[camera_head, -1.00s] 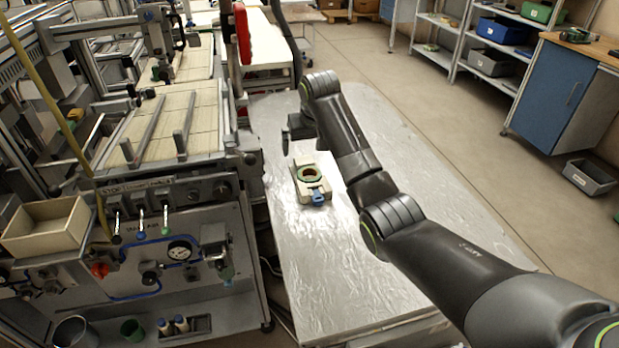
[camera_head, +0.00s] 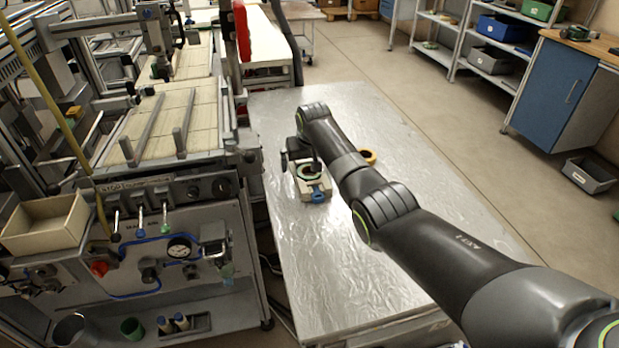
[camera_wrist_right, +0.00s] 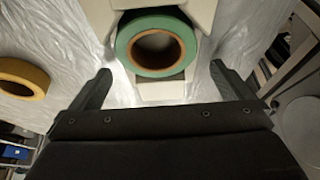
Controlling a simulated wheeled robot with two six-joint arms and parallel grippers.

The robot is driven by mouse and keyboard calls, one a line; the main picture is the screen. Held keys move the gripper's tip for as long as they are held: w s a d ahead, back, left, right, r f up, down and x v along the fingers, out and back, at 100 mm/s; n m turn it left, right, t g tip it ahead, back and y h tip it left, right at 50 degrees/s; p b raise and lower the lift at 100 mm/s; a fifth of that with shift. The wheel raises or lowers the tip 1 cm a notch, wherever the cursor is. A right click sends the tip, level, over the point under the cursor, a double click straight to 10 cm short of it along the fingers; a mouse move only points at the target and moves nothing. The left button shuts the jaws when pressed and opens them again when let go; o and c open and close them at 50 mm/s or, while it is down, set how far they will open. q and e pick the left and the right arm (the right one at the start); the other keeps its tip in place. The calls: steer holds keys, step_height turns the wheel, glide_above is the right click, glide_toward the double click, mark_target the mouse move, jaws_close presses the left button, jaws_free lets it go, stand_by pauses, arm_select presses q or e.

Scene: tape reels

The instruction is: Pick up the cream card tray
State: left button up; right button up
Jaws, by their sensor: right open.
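The cream card tray (camera_head: 316,196) lies on the foil-covered table in the head view, with a green tape reel (camera_head: 309,173) on it and a small blue part (camera_head: 318,193) at its near end. In the right wrist view the tray (camera_wrist_right: 158,90) shows at the top, under the green reel (camera_wrist_right: 135,45), which has a brown core. My right gripper (camera_head: 300,158) is low at the tray's far side and partly covers it. In the wrist view this gripper (camera_wrist_right: 158,80) is open, its fingertips apart on either side of the tray's end. My left gripper is not in view.
A yellow tape reel (camera_head: 368,156) lies on the table (camera_head: 345,270) beyond my right arm; it also shows in the wrist view (camera_wrist_right: 22,78). A machine with an open cream box (camera_head: 45,228) stands along the left. The table's near part is clear.

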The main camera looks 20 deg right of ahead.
steer(key=shift+f, duration=0.15)
steer(key=c, duration=1.1)
steer(key=shift+r+p, duration=0.95)
steer(key=shift+r, duration=5.2)
steer(key=shift+c, duration=0.2)
